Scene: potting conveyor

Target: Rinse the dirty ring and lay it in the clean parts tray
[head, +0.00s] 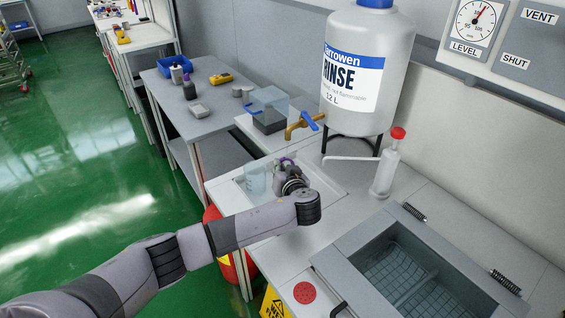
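My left arm reaches in from the left, with its gripper (286,168) over the pale recessed basin (328,186), below and in front of the brass tap (298,128) with a blue lever. The gripper faces away from me and its fingers are mostly hidden, so I cannot tell whether it is open or shut. The rinse tank (368,65), white with a blue label, stands on a dark stand behind. I cannot make out the dirty ring. No tray is clearly identifiable as the clean parts tray. My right gripper is not in view.
A clear beaker (256,182) stands just left of the gripper. A red-capped pump bottle (388,170) stands right of the basin. A grey unit (436,240) with mesh compartments fills the lower right.

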